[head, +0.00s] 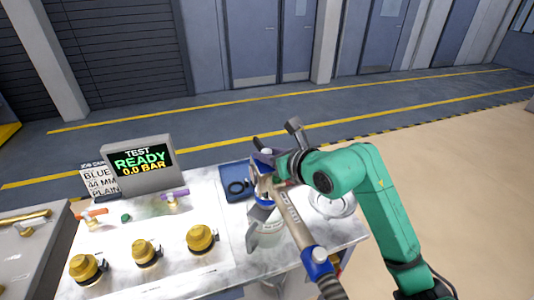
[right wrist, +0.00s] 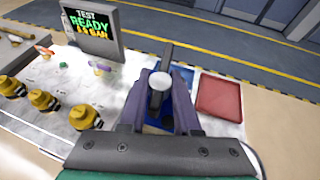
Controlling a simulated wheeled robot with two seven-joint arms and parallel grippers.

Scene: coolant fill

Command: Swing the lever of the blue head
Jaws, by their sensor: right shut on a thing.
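The blue head shows in the head view as a pale, long body (head: 292,218) with blue parts at both ends. It slants over a pale container (head: 268,238) on the bench's right side, and a dark hose runs from its lower end. My right gripper (head: 270,172), on the green arm, is shut at its upper end. In the right wrist view my right gripper (right wrist: 160,92) has a round grey knob (right wrist: 160,82) between its fingers, with a dark bar standing behind. I cannot tell exactly which part is the lever. My left gripper is not in view.
A blue tray (head: 232,193) lies behind the head; a red tray (right wrist: 220,98) is right of it in the wrist view. A screen (head: 142,162) reads TEST READY 0.0 BAR beside a job card (head: 99,181). Three yellow fittings (head: 200,238) stand along the front left.

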